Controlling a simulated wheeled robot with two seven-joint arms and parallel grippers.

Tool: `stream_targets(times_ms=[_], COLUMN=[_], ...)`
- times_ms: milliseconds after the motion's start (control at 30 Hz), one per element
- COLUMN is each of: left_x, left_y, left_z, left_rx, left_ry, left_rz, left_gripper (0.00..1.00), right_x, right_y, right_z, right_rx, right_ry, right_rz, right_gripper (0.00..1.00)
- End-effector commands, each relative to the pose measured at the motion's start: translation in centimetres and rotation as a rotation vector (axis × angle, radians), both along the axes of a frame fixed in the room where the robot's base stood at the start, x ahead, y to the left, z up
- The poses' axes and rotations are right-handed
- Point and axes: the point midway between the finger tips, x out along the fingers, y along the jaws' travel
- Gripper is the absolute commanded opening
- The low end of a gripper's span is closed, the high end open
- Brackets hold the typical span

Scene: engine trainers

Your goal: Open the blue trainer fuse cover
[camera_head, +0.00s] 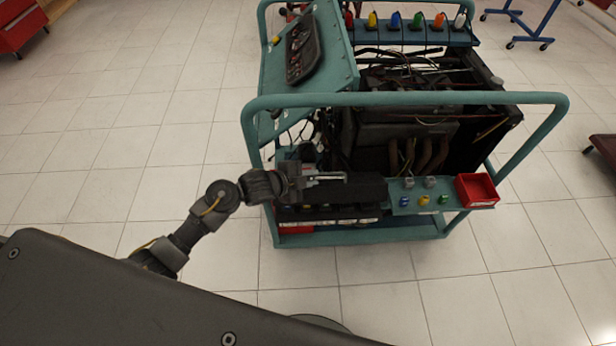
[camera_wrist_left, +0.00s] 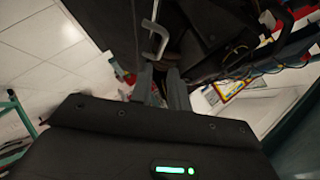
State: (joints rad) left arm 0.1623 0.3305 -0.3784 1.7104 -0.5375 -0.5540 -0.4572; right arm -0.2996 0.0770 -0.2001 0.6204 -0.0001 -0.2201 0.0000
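The trainer (camera_head: 400,99) is a teal wheeled frame around a dark engine. My left gripper (camera_head: 325,178) is at its near left side, in front of a long black box (camera_head: 362,190). I cannot tell for certain whether this box is the fuse cover. In the left wrist view the two grey fingers (camera_wrist_left: 160,76) stand a little apart, with no held thing clearly visible between them. A light grey hook-shaped bar (camera_wrist_left: 155,38) is just beyond the fingertips; I cannot tell whether they touch it. My right gripper is not in view.
A red tray (camera_head: 477,190) and a shelf with small coloured connectors (camera_head: 424,199) are to the right of the black box. The trainer's teal top rail (camera_head: 400,99) runs above the gripper. The tiled floor (camera_head: 120,120) at left is clear.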

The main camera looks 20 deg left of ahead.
Motion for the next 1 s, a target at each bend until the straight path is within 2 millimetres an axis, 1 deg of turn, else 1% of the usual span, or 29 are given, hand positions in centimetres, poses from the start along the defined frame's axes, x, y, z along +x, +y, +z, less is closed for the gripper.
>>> stream_targets(times_ms=[100, 367, 467, 500, 533, 567, 667, 767, 800, 967, 1000], left_x=[-0.5, -0.6, -0.8, -1.1, -1.6, -2.1, -4.8, -8.0, -9.4, -14.8, -16.1], left_y=[0.4, 0.4, 0.4, 0.4, 0.4, 0.6, 1.5, 3.0, 3.7, 6.2, 6.8], left_z=[0.3, 0.4, 0.3, 0.2, 0.1, -0.1, -0.6, -1.1, -1.2, -1.7, -1.9], left_rx=[0.002, 0.001, -0.002, -0.006, -0.011, -0.017, -0.045, -0.080, -0.094, -0.148, -0.159], left_ry=[0.001, 0.001, 0.007, 0.016, 0.030, 0.046, 0.131, 0.234, 0.276, 0.440, 0.479], left_rz=[0.000, 0.000, 0.008, 0.023, 0.043, 0.070, 0.205, 0.365, 0.431, 0.666, 0.720], left_gripper=[0.18, 0.18, 0.06, 0.01, 0.00, 0.00, 0.00, 0.00, 0.00, 0.00, 0.00], right_x=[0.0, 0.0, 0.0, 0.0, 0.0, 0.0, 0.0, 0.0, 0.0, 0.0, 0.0], right_y=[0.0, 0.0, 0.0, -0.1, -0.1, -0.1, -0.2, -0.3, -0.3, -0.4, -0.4], right_z=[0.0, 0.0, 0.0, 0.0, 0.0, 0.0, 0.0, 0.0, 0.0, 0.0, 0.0], right_rx=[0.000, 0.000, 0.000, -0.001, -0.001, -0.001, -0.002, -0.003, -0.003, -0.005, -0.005], right_ry=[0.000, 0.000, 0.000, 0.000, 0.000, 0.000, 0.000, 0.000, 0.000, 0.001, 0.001], right_rz=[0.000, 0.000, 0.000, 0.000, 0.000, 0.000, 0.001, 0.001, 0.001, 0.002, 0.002], right_gripper=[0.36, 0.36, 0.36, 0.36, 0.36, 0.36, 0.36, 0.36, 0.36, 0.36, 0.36])
